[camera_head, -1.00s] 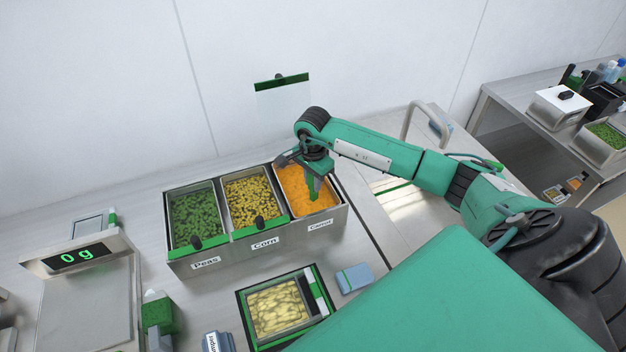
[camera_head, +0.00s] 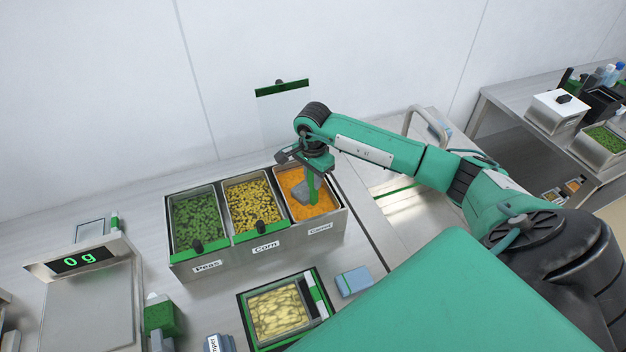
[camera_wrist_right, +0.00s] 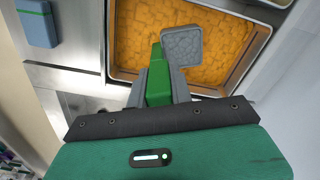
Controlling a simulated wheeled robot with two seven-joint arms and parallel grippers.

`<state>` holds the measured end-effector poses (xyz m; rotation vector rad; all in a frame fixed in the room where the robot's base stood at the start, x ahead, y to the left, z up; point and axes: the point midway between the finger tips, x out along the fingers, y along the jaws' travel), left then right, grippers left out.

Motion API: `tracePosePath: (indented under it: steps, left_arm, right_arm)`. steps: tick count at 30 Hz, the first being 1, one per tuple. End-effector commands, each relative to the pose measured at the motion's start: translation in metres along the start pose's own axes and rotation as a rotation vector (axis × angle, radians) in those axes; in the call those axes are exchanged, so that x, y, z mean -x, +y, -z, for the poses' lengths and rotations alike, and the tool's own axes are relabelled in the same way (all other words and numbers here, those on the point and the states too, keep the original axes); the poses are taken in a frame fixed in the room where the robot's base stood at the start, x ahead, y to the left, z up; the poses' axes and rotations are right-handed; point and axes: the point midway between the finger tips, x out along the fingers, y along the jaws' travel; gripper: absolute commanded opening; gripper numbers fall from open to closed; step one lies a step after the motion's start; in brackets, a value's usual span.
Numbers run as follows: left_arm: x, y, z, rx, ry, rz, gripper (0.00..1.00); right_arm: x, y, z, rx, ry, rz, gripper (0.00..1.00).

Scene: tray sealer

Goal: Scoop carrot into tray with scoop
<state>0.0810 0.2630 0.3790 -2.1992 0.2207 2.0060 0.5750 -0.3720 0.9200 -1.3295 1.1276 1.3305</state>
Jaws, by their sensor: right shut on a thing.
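My right gripper (camera_head: 313,170) is over the carrot bin and shut on the green handle of a scoop (camera_head: 304,192). In the right wrist view the scoop's grey head (camera_wrist_right: 183,46) hangs over the orange carrot pieces (camera_wrist_right: 135,40); whether it touches them or holds any I cannot tell. The carrot also shows in the head view (camera_head: 293,178), in the right-hand bin of three. A tray (camera_head: 275,309) with pale yellow pieces sits in a green-edged frame in front of the bins. My left gripper is out of view.
Bins of peas (camera_head: 196,217) and corn (camera_head: 252,203) stand left of the carrot, with black knobs at their front edges. A scale (camera_head: 80,259) reading 0 g is at the left. A blue-grey block (camera_head: 354,281) lies right of the tray.

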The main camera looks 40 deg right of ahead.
Motion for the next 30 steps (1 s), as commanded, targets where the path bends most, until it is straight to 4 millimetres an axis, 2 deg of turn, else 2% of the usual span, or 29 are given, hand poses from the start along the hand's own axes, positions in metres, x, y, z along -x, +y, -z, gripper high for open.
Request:
tracePosePath:
  steps: [1,21,30]
  left_arm:
    - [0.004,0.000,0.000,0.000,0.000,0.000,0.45]
    - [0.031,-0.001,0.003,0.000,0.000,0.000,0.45]
    - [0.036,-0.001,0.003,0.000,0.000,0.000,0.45]
  right_arm:
    - [0.008,-0.001,0.000,0.000,0.001,0.002,0.00]
    - [0.068,0.000,0.001,-0.001,0.001,0.002,0.00]
    - [0.082,0.000,0.001,-0.001,0.001,0.002,0.00]
